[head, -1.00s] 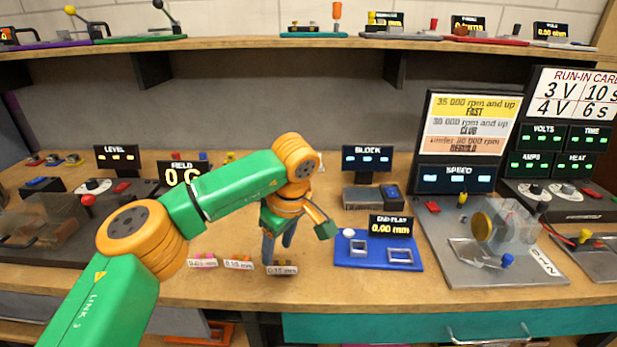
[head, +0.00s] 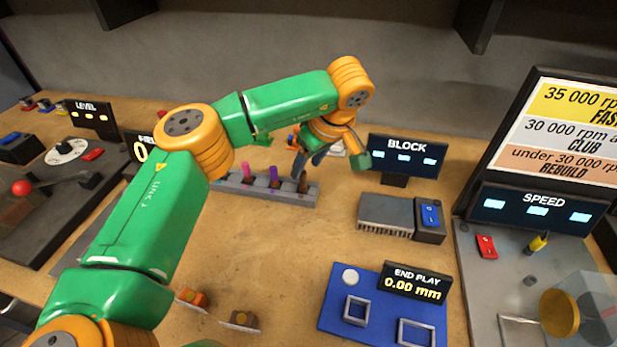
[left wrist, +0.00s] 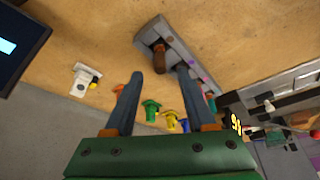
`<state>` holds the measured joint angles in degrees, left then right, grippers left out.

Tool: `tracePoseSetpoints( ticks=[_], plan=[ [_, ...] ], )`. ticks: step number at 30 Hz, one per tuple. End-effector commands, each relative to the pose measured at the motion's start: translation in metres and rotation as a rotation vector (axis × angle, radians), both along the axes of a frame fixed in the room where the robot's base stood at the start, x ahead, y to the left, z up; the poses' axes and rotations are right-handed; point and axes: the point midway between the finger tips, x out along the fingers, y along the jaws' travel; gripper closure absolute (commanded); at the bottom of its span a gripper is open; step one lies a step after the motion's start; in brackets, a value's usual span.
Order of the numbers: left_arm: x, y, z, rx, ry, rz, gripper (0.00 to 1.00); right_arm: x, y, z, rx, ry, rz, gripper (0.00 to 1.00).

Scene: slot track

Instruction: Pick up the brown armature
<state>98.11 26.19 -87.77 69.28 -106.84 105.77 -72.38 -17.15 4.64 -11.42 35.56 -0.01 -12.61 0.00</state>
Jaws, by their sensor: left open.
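The brown armature (head: 303,183) stands at the right end of a grey slotted rack (head: 232,187) in the head view. In the left wrist view the brown armature (left wrist: 159,60) sticks up from the end slot of the rack (left wrist: 180,38). My left gripper (head: 307,166) is open above that end of the rack, its fingers pointing down. In the left wrist view the armature shows between the two spread fingertips, seemingly just beyond them; I cannot tell whether they touch it. A pink armature (head: 246,170) and a purple one (head: 273,176) stand further left in the rack. My right gripper is out of view.
The BLOCK display (head: 403,157) and a grey finned block (head: 385,213) stand right of the gripper. A blue END PLAY plate (head: 335,312) lies in front. Small orange (head: 193,297) and brown (head: 240,320) pieces lie near the front. The table's middle is clear.

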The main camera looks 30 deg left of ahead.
Motion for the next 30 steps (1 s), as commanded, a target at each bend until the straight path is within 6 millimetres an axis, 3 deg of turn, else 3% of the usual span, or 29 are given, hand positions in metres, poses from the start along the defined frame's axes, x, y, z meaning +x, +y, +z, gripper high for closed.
tracePoseSetpoints(
  ticks=[6,14,20,30],
  plan=[
    [0.004,0.013,-0.036,0.000,0.003,0.002,0.45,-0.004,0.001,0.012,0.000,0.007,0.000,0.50],
    [0.005,0.014,-0.043,0.000,0.000,0.000,0.45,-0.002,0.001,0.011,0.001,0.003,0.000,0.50],
    [0.005,0.014,-0.042,0.000,0.000,0.000,0.99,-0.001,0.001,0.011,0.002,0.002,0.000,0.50],
    [0.005,0.014,-0.042,0.000,-0.001,0.000,1.00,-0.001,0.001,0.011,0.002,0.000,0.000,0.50]
  ],
)
